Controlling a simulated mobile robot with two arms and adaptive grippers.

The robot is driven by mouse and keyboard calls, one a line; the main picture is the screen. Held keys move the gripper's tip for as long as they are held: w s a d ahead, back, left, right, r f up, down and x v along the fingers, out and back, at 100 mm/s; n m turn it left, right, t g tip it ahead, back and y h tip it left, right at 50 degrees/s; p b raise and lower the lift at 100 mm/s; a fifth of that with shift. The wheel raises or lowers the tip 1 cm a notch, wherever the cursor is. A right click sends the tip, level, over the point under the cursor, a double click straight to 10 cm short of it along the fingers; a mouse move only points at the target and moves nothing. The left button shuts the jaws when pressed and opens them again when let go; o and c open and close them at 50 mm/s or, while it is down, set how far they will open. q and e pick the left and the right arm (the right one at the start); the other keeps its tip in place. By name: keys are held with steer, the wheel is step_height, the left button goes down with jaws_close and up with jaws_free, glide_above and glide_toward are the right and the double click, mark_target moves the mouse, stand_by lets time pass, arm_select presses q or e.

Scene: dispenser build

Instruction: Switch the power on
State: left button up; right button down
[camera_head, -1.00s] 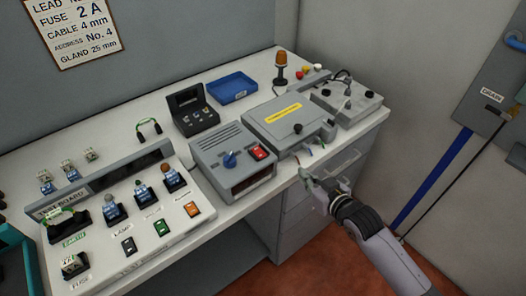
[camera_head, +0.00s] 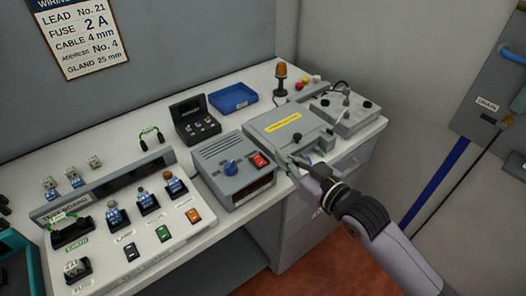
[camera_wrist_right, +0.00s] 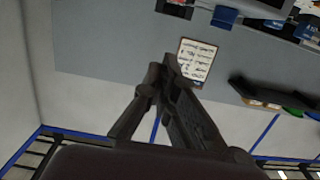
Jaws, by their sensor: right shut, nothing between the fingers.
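A grey power unit (camera_head: 222,160) stands on the bench in the head view, with a blue knob (camera_head: 231,168) and a red rocker switch (camera_head: 260,160) on its sloping top. I cannot tell the switch's position. My right gripper (camera_head: 294,161) is shut and empty, just right of the power unit and in front of the grey box with a yellow label (camera_head: 283,120). It appears apart from the red switch. In the right wrist view the shut fingers (camera_wrist_right: 166,66) point toward a blurred wall sign. My left gripper is not in view.
The test board (camera_head: 62,214) with its coloured switches lies to the left. A black case (camera_head: 194,118), a blue tray (camera_head: 232,98) and an orange beacon (camera_head: 281,80) stand behind. A grey box with black knobs (camera_head: 345,112) is at the right end.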

steer(key=p, duration=0.2)
glide_above(262, 161)
steer(key=shift+s+d+f, duration=0.1)
steer(key=shift+f, duration=0.45)
step_height(262, 161, down, 3)
steer(key=shift+r, duration=0.15)
steer(key=shift+f, duration=0.6)
